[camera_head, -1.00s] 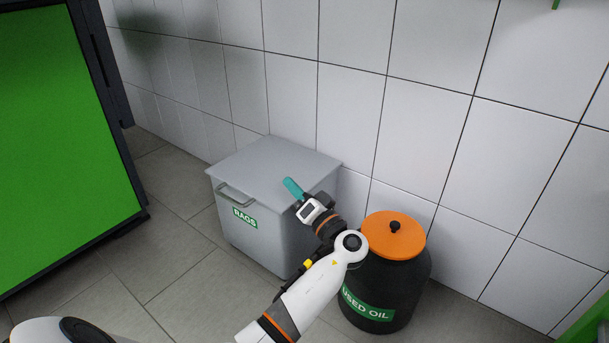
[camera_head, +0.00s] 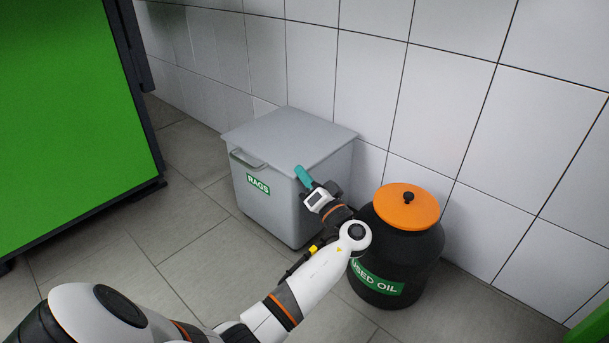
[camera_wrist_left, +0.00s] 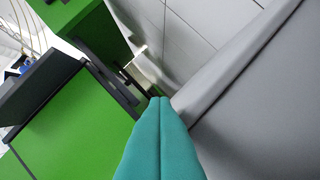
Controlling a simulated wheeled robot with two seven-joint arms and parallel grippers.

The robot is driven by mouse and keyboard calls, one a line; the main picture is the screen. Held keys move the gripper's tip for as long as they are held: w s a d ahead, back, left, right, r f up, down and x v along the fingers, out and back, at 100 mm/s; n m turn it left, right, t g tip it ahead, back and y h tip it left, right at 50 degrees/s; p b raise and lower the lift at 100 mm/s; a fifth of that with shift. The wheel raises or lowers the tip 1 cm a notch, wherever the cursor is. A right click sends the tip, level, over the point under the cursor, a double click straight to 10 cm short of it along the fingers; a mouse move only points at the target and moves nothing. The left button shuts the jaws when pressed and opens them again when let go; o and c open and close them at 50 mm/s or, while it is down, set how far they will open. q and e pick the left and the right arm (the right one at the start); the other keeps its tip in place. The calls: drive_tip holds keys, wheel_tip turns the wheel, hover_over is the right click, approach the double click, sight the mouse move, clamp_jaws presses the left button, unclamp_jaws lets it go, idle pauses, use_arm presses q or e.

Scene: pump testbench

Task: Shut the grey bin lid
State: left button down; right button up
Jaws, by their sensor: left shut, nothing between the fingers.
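The grey bin (camera_head: 272,207) with a green RAGS label stands against the tiled wall. Its flat grey lid (camera_head: 285,136) lies down over the top, with no gap that I can make out. A handle (camera_head: 247,159) shows at its front edge. My left gripper (camera_head: 298,170), with teal fingers, is shut and empty at the lid's front right edge; I cannot tell whether it touches. The left wrist view shows the closed fingers (camera_wrist_left: 160,102) beside a grey surface of the bin (camera_wrist_left: 265,105). My right gripper is not in view.
A black drum (camera_head: 420,255) labelled USED OIL, with an orange lid (camera_head: 407,211), stands right of the bin, close to my left forearm. A green cabinet (camera_head: 70,120) is at the left. Bare tiled floor (camera_head: 190,225) lies between cabinet and bin.

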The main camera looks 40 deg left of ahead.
use_arm(q)
drive_tip(key=shift+s+f, duration=0.1)
drive_tip(key=shift+f, duration=0.45)
wheel_tip(320, 180, up, 11)
drive_tip(key=p, duration=0.7)
